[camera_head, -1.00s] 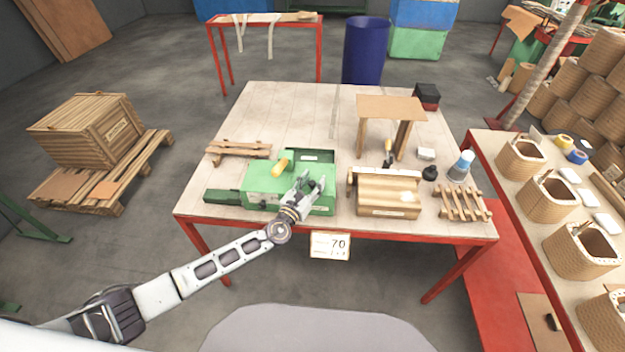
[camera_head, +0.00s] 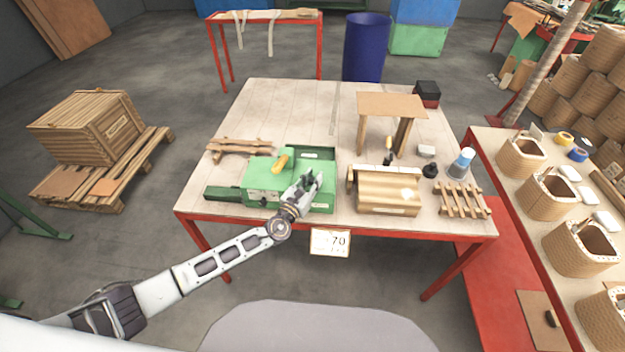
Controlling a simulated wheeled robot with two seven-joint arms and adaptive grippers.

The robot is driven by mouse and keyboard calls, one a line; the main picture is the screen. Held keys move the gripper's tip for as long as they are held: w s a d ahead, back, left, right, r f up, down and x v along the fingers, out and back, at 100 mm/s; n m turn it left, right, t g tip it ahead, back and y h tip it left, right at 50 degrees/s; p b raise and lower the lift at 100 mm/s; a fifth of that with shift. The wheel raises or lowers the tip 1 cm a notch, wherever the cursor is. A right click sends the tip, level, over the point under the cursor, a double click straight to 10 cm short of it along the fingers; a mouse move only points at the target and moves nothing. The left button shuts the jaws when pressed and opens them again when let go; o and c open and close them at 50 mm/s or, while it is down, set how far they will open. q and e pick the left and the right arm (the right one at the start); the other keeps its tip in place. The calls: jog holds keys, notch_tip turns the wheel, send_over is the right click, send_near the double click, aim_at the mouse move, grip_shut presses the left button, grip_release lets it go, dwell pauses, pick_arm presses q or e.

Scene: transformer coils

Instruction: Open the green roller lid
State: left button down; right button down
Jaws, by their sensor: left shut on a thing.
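The green roller box (camera_head: 262,182) stands near the front left of the work table. Its green lid (camera_head: 292,172) has a yellow handle (camera_head: 280,163) toward the left. An open recess shows at the back right of the box. My left gripper (camera_head: 314,178) comes in from the front and is over the right part of the box, with its fingers close together at the lid. It is shut on the lid, but the fingers hide the gripped part. My right gripper is not in view.
A wooden roller box (camera_head: 388,192) stands right of the green one. A small wooden stand (camera_head: 391,104), a cup (camera_head: 462,163) and a slatted rack (camera_head: 463,201) are farther right. A wooden rack (camera_head: 238,148) lies behind left. The table's back left is clear.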

pick_arm(q)
jog(key=shift+w+r, duration=0.15)
jog(key=shift+r, duration=0.3)
